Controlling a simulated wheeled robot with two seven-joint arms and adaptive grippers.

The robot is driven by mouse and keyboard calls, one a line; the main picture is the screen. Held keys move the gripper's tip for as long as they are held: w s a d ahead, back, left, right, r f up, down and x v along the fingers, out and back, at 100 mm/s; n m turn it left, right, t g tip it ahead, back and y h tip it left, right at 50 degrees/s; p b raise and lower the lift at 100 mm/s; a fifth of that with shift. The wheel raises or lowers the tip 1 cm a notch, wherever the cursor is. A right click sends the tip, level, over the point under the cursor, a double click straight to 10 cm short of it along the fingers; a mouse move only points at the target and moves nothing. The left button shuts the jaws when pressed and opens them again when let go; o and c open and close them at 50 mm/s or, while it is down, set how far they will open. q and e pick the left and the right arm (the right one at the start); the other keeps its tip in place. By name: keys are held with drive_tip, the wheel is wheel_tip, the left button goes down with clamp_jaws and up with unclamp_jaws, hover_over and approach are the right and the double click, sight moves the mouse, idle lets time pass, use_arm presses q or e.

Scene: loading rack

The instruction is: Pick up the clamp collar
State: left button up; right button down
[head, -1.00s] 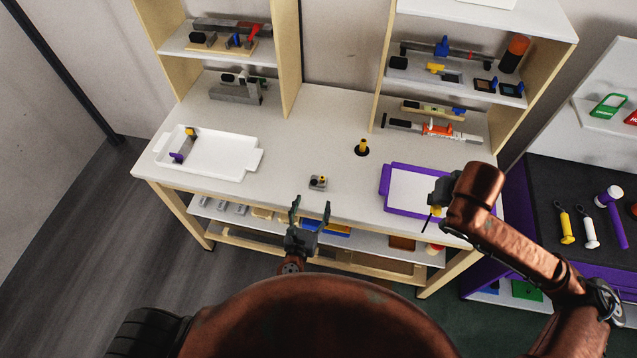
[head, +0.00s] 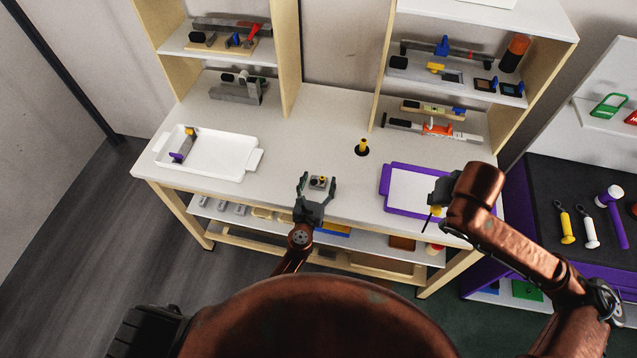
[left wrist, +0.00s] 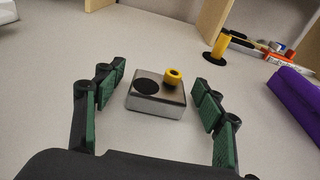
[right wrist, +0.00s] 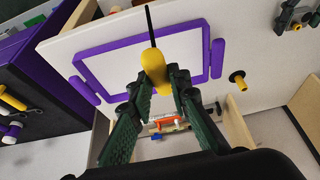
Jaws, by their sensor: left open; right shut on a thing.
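The clamp collar looks to be the small yellow ring (left wrist: 172,76) on a silver block (left wrist: 155,104) with a dark round spot on top. In the head view the block (head: 317,186) sits near the table's front middle. My left gripper (head: 317,179) is open, its fingers on either side of the block in the picture. In the left wrist view the block lies between and just ahead of the fingers, apart from them. My right gripper (right wrist: 160,78) is shut on a yellow-handled tool (right wrist: 154,66) with a thin black shaft, over the purple-edged tray.
A white tray (head: 222,168) with a purple and yellow item stands at left. A yellow post (head: 363,146) on a black disc stands behind the block. The purple-edged tray (head: 384,190) is at right. Shelves (head: 455,85) with tools stand at the back. The tabletop around the block is clear.

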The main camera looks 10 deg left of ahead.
sight(319, 183)
use_arm(q)
drive_tip(key=shift+c, duration=0.7)
drive_tip(key=c, duration=1.4)
drive_tip(key=shift+r, duration=0.1)
